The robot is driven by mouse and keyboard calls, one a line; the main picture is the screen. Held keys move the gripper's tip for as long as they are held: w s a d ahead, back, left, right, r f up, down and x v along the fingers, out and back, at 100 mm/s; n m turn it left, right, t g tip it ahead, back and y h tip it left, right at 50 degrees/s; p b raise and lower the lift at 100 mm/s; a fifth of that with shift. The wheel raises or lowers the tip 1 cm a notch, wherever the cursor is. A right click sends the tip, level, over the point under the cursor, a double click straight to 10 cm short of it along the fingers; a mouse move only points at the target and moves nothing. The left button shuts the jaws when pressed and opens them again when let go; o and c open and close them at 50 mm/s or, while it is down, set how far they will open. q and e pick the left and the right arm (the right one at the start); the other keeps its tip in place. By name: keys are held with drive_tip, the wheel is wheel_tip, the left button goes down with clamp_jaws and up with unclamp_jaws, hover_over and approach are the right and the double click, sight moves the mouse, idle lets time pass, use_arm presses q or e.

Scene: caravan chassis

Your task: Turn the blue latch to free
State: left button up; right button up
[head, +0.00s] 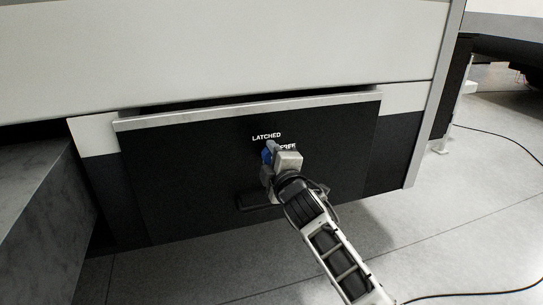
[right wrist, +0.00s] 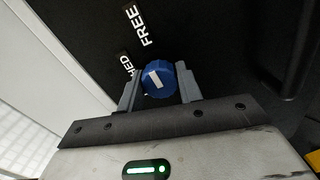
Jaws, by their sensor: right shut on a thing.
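The blue latch (head: 268,153) is a round knob on the black front panel (head: 190,165), under the white words LATCHED and FREE. In the right wrist view the blue latch (right wrist: 158,79) has a white mark on its face, slanting up toward the lettering; I cannot tell exactly which word it points to. My right gripper (head: 272,167) comes in from the lower right and is shut on the latch. In the right wrist view the fingers of my right gripper (right wrist: 157,88) stand on either side of the knob. My left gripper is not in view.
A dark handle (head: 258,201) juts out below the latch, close to my right gripper. A grey block (head: 40,215) stands at the left. A black cable (head: 485,295) lies on the pale floor at the right, which is otherwise mostly clear.

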drive_tip(key=shift+m, duration=0.4)
drive_tip(key=o, duration=1)
drive_tip(key=shift+s, duration=0.1)
drive_tip(key=v, duration=1.5)
drive_tip(key=shift+s+d+p, duration=0.1)
drive_tip(key=shift+s+p, duration=0.2)
drive_tip(key=shift+s, duration=0.1)
drive_tip(key=s+d+f+m+g, duration=0.2)
drive_tip(key=s+d+f+m, duration=0.1)
drive_tip(key=s+f+m, duration=0.2)
drive_tip(key=s+d+f+m+g+h, duration=0.1)
drive_tip(key=s+d+f+m+g, duration=0.1)
drive_tip(key=s+f+m, duration=0.4)
drive_tip(key=s+d+f+m+g+h, duration=0.1)
drive_tip(key=s+d+f+m, duration=0.3)
drive_tip(key=s+f, duration=0.5)
drive_tip(key=shift+s+f+m+g, duration=0.2)
drive_tip(key=shift+f+m+g, duration=0.2)
drive_tip(key=shift+f, duration=0.25)
drive_tip(key=shift+s+f+m+g, duration=0.15)
drive_tip(key=shift+f+m+g, duration=0.25)
drive_tip(key=shift+f, duration=0.3)
